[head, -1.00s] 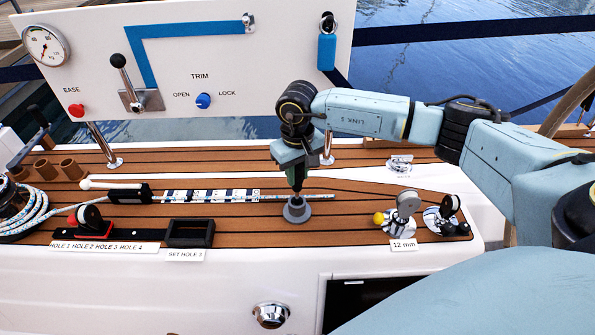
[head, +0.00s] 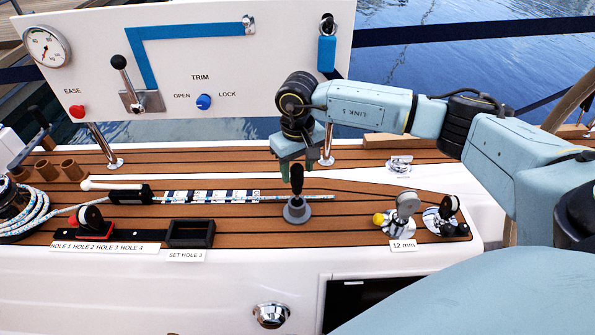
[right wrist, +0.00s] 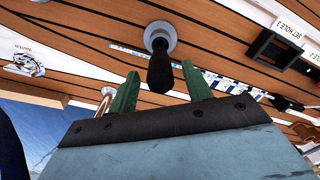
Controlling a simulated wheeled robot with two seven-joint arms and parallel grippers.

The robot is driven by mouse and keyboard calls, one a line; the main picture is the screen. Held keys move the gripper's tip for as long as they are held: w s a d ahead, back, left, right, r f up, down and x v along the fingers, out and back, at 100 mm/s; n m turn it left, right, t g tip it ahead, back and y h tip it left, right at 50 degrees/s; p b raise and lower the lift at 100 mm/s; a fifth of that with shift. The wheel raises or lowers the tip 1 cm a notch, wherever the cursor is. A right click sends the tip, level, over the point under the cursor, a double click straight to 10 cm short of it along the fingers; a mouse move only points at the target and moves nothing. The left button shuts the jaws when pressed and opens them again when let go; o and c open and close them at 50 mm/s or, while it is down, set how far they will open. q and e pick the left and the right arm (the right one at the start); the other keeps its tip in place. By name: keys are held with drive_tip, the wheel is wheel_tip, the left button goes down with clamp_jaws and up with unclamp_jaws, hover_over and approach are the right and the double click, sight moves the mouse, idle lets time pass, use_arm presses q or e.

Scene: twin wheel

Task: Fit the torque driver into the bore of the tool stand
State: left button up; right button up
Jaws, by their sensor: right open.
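The torque driver (head: 297,179), with a dark handle, stands upright in the round grey tool stand (head: 297,212) on the teak deck. Its lower end is hidden inside the stand. In the right wrist view the driver's handle (right wrist: 160,72) points toward the camera from the stand (right wrist: 158,36). My right gripper (head: 292,161) is open and empty, just behind and above the handle in the head view. In the wrist view its green fingers lie to either side of the handle's near end, with gaps. My left gripper is out of view.
A white panel with a lever (head: 128,90) and a blue knob (head: 203,101) rises behind. A black open tray (head: 190,234) and a rope lie left of the stand. Grey pulley blocks (head: 405,207) stand to the right. Deck around the stand is mostly clear.

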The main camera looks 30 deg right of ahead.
wheel_tip(320, 180, up, 11)
drive_tip(key=p, duration=0.2)
drive_tip(key=shift+f+p, duration=0.2)
drive_tip(key=shift+p, duration=0.15)
drive_tip(key=shift+s+f, duration=0.1)
